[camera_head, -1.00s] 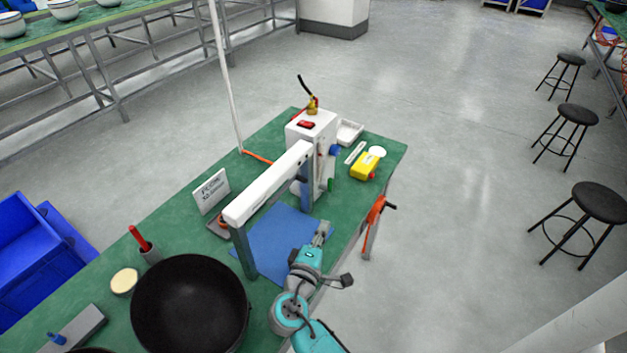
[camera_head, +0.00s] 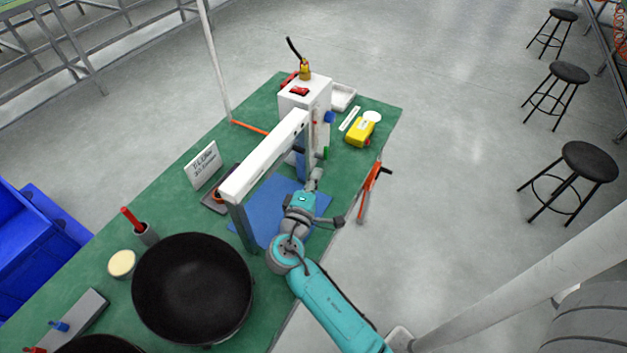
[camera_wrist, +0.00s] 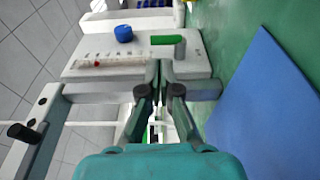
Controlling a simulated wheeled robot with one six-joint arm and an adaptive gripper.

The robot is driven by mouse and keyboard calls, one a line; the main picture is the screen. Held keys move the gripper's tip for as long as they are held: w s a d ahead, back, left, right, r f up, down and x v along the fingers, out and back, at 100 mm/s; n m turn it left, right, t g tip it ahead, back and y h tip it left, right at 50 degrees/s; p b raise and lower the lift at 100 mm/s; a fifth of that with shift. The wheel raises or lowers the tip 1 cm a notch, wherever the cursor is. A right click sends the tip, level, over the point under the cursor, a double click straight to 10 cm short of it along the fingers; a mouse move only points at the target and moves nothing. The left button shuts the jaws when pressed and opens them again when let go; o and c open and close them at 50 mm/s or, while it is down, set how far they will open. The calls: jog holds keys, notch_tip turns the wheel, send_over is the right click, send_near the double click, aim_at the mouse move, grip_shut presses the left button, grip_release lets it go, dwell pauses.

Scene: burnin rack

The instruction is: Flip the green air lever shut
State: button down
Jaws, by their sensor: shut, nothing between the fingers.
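The green air lever (camera_head: 325,152) is a small green handle low on the front of the white box (camera_head: 299,104). In the wrist view the green lever (camera_wrist: 165,40) lies lengthwise across the picture, with a grey fitting (camera_wrist: 180,48) at its right end. My gripper (camera_wrist: 159,68) is shut and empty. Its tips show just below the lever in the wrist view; I cannot tell whether they touch it. In the head view my gripper (camera_head: 314,176) is above the blue mat, near the box's foot. Part of the lever's mount is hidden.
A blue knob (camera_wrist: 123,33) and a flow tube with a red mark (camera_wrist: 98,64) sit beside the lever. A white beam (camera_head: 265,158) on posts stands left of my arm. A yellow device (camera_head: 360,133) and an orange clamp-like tool (camera_head: 370,187) are to the right. The blue mat (camera_wrist: 265,110) is clear.

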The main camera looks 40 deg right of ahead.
aim_at(326, 152)
jog(key=shift+x, duration=3.15)
jog(key=shift+d+r+g+y, duration=0.2)
jog(key=shift+r+g+y, duration=0.15)
jog(key=shift+y, duration=0.35)
jog(key=shift+w+d+r+m+g+y, duration=0.15)
jog(key=shift+d+m+g+y, duration=0.2)
jog(key=shift+y, duration=0.35)
jog(key=shift+w+d+r, duration=0.15)
jog(key=shift+d, duration=0.25)
jog(key=shift+w+d+r, duration=0.1)
jog(key=shift+w+d, duration=0.05)
jog(key=shift+d, duration=0.25)
jog(key=shift+w+d, duration=0.1)
jog(key=shift+d, duration=0.1)
jog(key=v, duration=1.2)
jog(key=shift+f, duration=0.1)
